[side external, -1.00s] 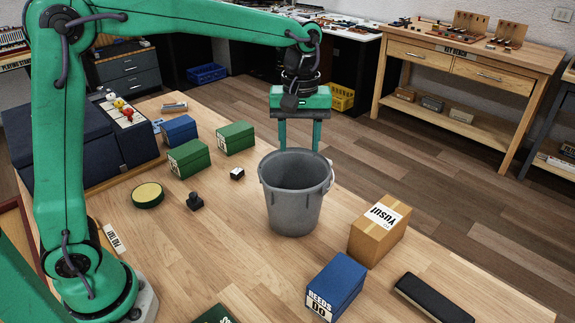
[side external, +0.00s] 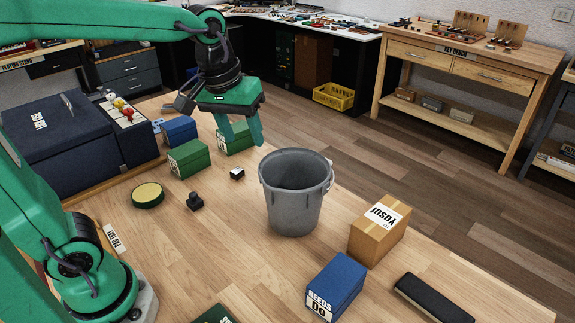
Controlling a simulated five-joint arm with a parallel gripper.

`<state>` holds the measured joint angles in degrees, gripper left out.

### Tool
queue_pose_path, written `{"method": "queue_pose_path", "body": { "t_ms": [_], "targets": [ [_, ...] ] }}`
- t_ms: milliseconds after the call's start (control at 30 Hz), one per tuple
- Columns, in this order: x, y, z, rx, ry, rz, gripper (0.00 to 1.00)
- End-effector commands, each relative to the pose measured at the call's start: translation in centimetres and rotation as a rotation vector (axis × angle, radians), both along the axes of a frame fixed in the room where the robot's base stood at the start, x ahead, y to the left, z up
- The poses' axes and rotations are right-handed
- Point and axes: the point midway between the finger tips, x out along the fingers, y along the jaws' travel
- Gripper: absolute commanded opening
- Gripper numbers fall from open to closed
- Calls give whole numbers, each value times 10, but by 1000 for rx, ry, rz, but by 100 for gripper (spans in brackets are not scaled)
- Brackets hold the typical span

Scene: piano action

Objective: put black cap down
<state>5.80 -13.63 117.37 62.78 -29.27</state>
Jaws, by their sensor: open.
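A small black piece with a raised knob (side external: 195,201) sits on the wooden table, left of the grey bin; it may be the black cap, but it is too small to be sure. My gripper (side external: 243,138) is open, its two green fingers pointing down.
The open grey bin (side external: 295,205) stands right of my gripper. A cardboard box (side external: 379,230) stands at right.

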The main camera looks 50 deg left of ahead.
Motion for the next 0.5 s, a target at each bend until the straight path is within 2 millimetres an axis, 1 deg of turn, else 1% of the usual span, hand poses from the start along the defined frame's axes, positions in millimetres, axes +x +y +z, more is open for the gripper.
{"method": "queue_pose_path", "body": {
  "t_ms": [33,200,400,500],
  "targets": [
    [-11,4,1,7,-24,-27,48],
    [-42,15,-2,42,-98,-134,48],
    [-76,26,-12,97,-181,-255,48],
    [-89,29,-19,124,-215,-304,48]
  ]
}}
